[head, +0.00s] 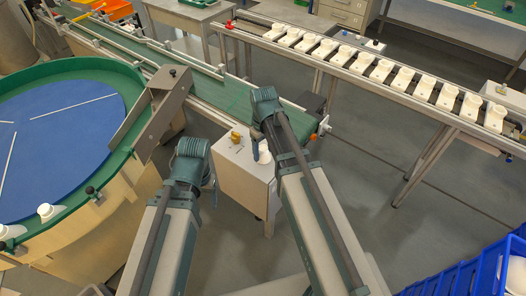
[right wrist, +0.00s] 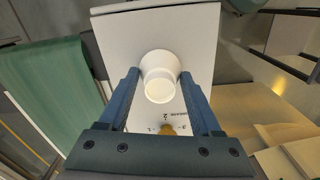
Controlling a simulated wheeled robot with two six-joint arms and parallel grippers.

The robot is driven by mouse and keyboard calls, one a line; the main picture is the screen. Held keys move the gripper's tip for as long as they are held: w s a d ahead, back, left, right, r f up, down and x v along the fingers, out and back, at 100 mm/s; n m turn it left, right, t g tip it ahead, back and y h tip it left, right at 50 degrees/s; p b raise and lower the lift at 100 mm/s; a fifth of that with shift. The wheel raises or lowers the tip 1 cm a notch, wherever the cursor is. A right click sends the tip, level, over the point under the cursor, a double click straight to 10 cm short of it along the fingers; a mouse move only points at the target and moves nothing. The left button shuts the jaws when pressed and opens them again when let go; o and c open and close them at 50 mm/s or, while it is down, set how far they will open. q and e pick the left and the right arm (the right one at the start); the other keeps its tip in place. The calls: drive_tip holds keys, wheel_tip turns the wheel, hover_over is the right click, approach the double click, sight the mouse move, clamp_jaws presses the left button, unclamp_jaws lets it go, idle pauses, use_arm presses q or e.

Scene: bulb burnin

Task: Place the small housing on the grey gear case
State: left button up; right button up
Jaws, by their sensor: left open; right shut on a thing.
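My right gripper (head: 262,148) is shut on a small white flared, cup-like piece (right wrist: 159,78), whose round end faces the camera in the right wrist view. The piece is partly hidden in the head view. I hold it over or at a pale grey box (head: 240,185) with a yellow knob (head: 237,135) on its top; whether it touches the box is unclear. The box also fills the middle of the right wrist view (right wrist: 120,35), with small markings near the knob. My left gripper (head: 208,185) is open, left of the box, its fingers mostly hidden by my wrist.
A green conveyor (head: 215,88) runs behind the box. A round blue-topped table (head: 60,130) with a green rim stands left. A rail (head: 345,70) carries several white pieces at the back right. Blue crates (head: 465,280) stand at the lower right. The floor between is clear.

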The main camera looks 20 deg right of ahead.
sight(263, 148)
drive_tip(key=shift+f, duration=0.2)
drive_tip(key=o, duration=1.3)
drive_tip(key=shift+r, duration=0.1)
drive_tip(key=shift+o, duration=0.2)
drive_tip(key=shift+r, duration=0.1)
wheel_tip(263, 148, up, 12)
drive_tip(key=p, duration=1.2)
wheel_tip(263, 148, down, 12)
drive_tip(key=b, duration=1.2)
drive_tip(key=shift+r, duration=0.1)
